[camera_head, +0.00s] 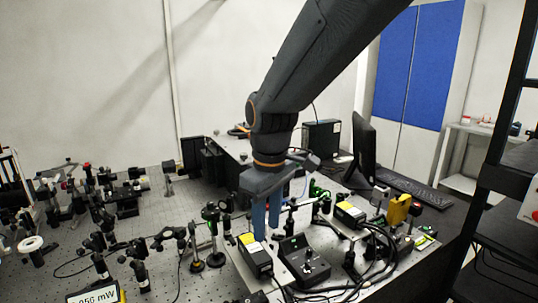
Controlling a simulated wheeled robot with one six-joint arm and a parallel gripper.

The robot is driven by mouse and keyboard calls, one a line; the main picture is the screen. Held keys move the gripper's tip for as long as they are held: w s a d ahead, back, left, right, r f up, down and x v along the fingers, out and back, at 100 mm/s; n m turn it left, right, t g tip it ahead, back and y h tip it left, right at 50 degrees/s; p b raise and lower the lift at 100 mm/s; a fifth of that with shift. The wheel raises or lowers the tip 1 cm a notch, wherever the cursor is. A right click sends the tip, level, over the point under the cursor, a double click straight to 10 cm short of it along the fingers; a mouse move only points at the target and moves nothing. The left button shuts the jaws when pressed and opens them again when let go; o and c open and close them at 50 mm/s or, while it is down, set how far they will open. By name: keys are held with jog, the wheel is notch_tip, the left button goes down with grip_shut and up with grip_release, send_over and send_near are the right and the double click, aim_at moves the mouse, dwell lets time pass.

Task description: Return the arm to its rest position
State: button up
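My dark grey arm reaches down from the top right over the optical bench (150,225). My gripper (266,226) points downward with two blue fingers, above the black control box with a joystick-like knob (303,262) and the black box with a yellow-and-white label (255,255). The fingers appear side by side with little gap visible, and I cannot tell how far apart they are. I see nothing held between them. The fingertips' height above the boxes is hard to judge.
Several optical mounts (208,215) and cables crowd the bench around the gripper. A second labelled box (350,214) and a yellow part (398,209) stand to the right. A monitor (363,147) and keyboard (412,188) are behind. A black rack (512,160) stands at far right.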

jog(key=s+d+f+m+b, duration=0.1)
jog(key=s+d+f+m, duration=0.3)
jog(key=d, duration=0.6)
jog(key=s+d+f+m+b, duration=0.1)
jog(key=s+d+f+m, duration=0.4)
jog(key=d+f, duration=0.4)
jog(key=shift+d+f+m+b, duration=0.15)
jog(key=shift+d+m+b, duration=0.3)
jog(key=shift+m, duration=0.35)
